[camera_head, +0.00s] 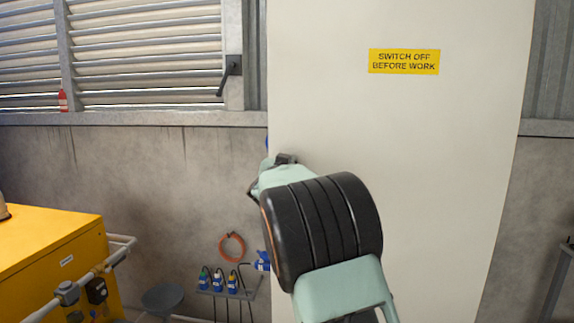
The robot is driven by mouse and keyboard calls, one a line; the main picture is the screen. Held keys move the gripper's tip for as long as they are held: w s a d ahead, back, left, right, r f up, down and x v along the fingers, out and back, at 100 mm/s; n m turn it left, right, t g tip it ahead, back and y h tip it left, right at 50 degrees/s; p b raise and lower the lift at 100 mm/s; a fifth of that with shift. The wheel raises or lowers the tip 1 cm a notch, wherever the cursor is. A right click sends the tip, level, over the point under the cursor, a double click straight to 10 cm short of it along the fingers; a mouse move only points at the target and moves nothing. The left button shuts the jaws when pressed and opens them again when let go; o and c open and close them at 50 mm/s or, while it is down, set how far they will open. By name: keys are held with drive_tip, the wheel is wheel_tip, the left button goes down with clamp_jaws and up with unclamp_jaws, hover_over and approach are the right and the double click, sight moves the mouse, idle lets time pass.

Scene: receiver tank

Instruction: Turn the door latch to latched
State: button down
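A tall pale cabinet or door panel (455,180) fills the middle right of the head view. It carries a yellow "SWITCH OFF BEFORE WORK" sign (404,62). I cannot make out a door latch on the part of the panel that shows; my arm covers its lower left part. A small blue piece shows at the panel's left edge, just above my arm. My gripper (254,187) is at the panel's left edge, mostly hidden behind my own wrist. Its fingers cannot be made out, nor whether it touches anything.
A black lever handle (230,72) is on the louvred window frame. A yellow machine (45,240) with pipes (80,280) stands at the lower left. A stool (163,298), a shelf of blue bottles (227,292) and an orange hose (232,246) are by the concrete wall.

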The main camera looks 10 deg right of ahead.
drive_tip(key=shift+s+d+f+m+b, duration=0.1)
drive_tip(key=shift+d+f+m+b, duration=0.3)
drive_tip(key=shift+m+b, duration=1.65)
drive_tip(key=shift+s+d+f+m+b, duration=0.2)
drive_tip(key=shift+f+m+b, duration=0.55)
drive_tip(key=shift+m, duration=2.35)
drive_tip(key=shift+d+f+m+b, duration=0.2)
drive_tip(key=shift+d+m+b, duration=0.2)
drive_tip(key=shift+m+b, duration=1.75)
drive_tip(key=shift+m+p, duration=0.4)
drive_tip(key=shift+m, duration=0.2)
drive_tip(key=c, duration=2)
unclamp_jaws()
drive_tip(key=shift+c, duration=0.2)
drive_tip(key=v, duration=1.2)
